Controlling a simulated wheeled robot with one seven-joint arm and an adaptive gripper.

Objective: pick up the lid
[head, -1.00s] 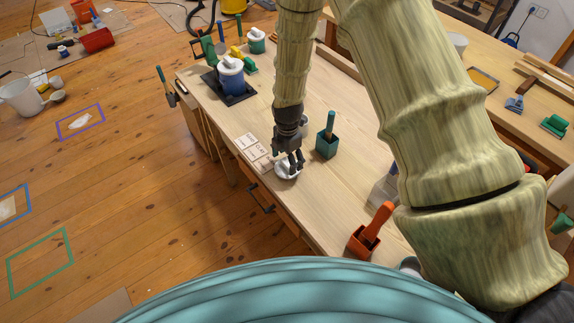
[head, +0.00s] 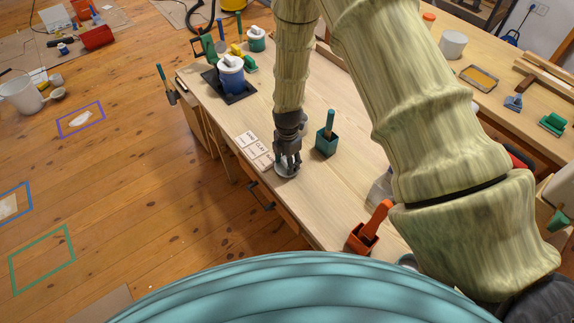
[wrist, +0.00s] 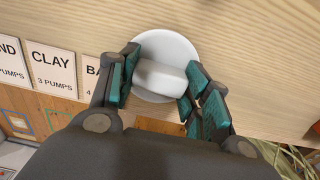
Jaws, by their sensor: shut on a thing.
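The lid (wrist: 163,50) is a round white disc with a raised grip bar across its middle. In the wrist view it sits between the teal-padded fingers of my gripper (wrist: 158,92), which are shut on its grip bar. In the head view my gripper (head: 287,168) points down at the front edge of the wooden workbench, and only a pale sliver of the lid (head: 284,176) shows under the fingers. I cannot tell whether the lid touches the bench or is slightly above it.
Printed cards (head: 254,148) lie just left of my gripper. A green holder with a brush (head: 327,140) stands close to its right. An orange-red container (head: 364,238) stands nearer me. Blue and green lidded pots (head: 231,78) stand at the bench's far left end.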

